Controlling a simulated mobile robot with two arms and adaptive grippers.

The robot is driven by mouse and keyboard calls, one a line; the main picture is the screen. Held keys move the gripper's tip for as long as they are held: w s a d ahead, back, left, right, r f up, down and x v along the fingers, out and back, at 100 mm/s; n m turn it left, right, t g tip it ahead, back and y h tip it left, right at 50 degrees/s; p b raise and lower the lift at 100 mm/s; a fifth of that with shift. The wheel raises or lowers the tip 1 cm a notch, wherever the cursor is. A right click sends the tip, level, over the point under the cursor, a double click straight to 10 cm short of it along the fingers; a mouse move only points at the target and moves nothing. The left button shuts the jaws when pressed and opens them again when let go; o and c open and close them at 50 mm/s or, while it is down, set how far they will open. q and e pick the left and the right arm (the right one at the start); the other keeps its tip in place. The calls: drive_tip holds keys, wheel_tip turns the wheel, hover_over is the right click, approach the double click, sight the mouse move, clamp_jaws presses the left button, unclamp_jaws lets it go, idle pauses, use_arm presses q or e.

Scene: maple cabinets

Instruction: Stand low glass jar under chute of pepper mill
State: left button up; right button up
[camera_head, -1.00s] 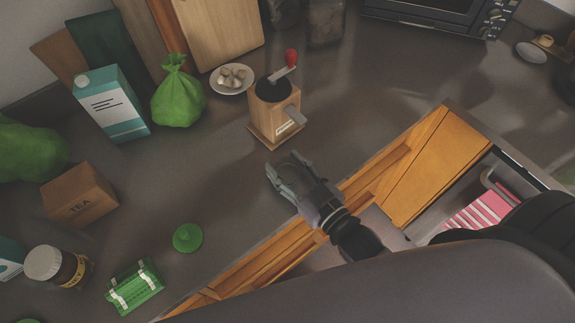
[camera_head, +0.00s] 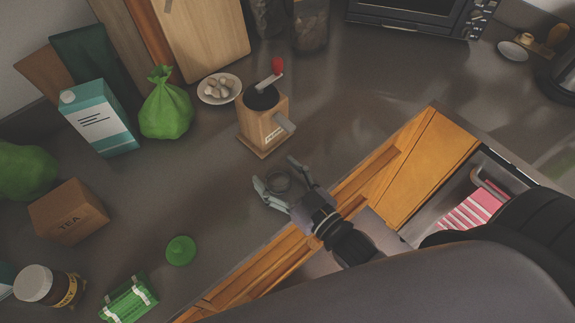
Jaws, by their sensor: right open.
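The wooden pepper mill (camera_head: 263,122) stands upright on the grey counter, with a red-knobbed crank on top and a grey chute (camera_head: 284,126) sticking out toward the lower right. The low glass jar (camera_head: 277,181) is a small, dark, clear ring shape on the counter, below the mill in the picture and apart from the chute. My right gripper (camera_head: 274,170) is open, with one finger on each side of the jar; whether they touch it I cannot tell. My left gripper is not in view.
A plate of mushroom-like pieces (camera_head: 219,88) and a green bag (camera_head: 166,105) are left of the mill. A green lid-like disc (camera_head: 181,250) lies at lower left. The counter edge and an open drawer (camera_head: 470,208) are at right. Counter right of the mill is clear.

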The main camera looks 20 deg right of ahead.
drive_tip(key=b+v, duration=0.2)
drive_tip(key=v, duration=1)
drive_tip(key=s+d+f+g+h, duration=0.1)
drive_tip(key=s+d+f+g, duration=0.1)
drive_tip(key=f, duration=1)
drive_tip(key=s+d+f+m+g+h, duration=0.1)
drive_tip(key=f+g, duration=0.2)
drive_tip(key=f, duration=0.8)
drive_tip(key=s+d+f+g+h, duration=0.2)
drive_tip(key=f, duration=1)
drive_tip(key=s+d+f+g, duration=0.1)
drive_tip(key=s+f+g, duration=0.1)
drive_tip(key=f, duration=0.4)
drive_tip(key=s+d+f+g, duration=0.1)
drive_tip(key=s+f+g, duration=0.1)
drive_tip(key=s+f, duration=0.3)
drive_tip(key=shift+f+h, duration=0.4)
drive_tip(key=shift+f, duration=0.1)
drive_tip(key=shift+o, duration=0.3)
drive_tip(key=s+f+g, duration=0.4)
drive_tip(key=s+f, duration=0.2)
drive_tip(key=s, duration=0.1)
drive_tip(key=shift+s+d+h, duration=0.3)
drive_tip(key=shift+d+h, duration=0.1)
drive_tip(key=shift+d, duration=0.05)
drive_tip(key=shift+o, duration=0.2)
drive_tip(key=shift+s+f, duration=0.2)
drive_tip(key=shift+s, duration=0.2)
drive_tip(key=shift+d, duration=0.1)
